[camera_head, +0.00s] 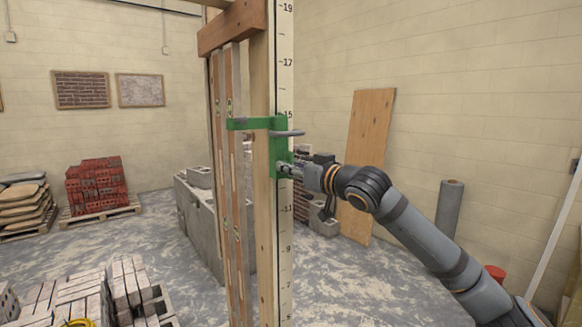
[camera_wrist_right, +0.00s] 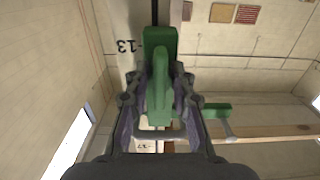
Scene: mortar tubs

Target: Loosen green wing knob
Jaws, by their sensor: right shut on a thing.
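A green clamp (camera_head: 279,142) sits on a tall upright post with a numbered scale (camera_head: 285,60), near the 13 mark. An arm of the clamp reaches left, and a grey rod sticks out to the right. The green wing knob (camera_wrist_right: 158,84) shows in the right wrist view, between my fingers. My right gripper (camera_head: 290,170) comes from the right at the clamp's lower part. It is shut on the wing knob, with one finger on each side in the right wrist view (camera_wrist_right: 159,100). In the head view the knob is mostly hidden by the gripper. My left gripper is not in view.
Timber and levels (camera_head: 228,150) stand left of the post. Grey blocks (camera_head: 203,215) are behind it. A plywood sheet (camera_head: 368,120) and a grey roll (camera_head: 449,207) lean at the right wall. Red bricks (camera_head: 96,186) are at the left.

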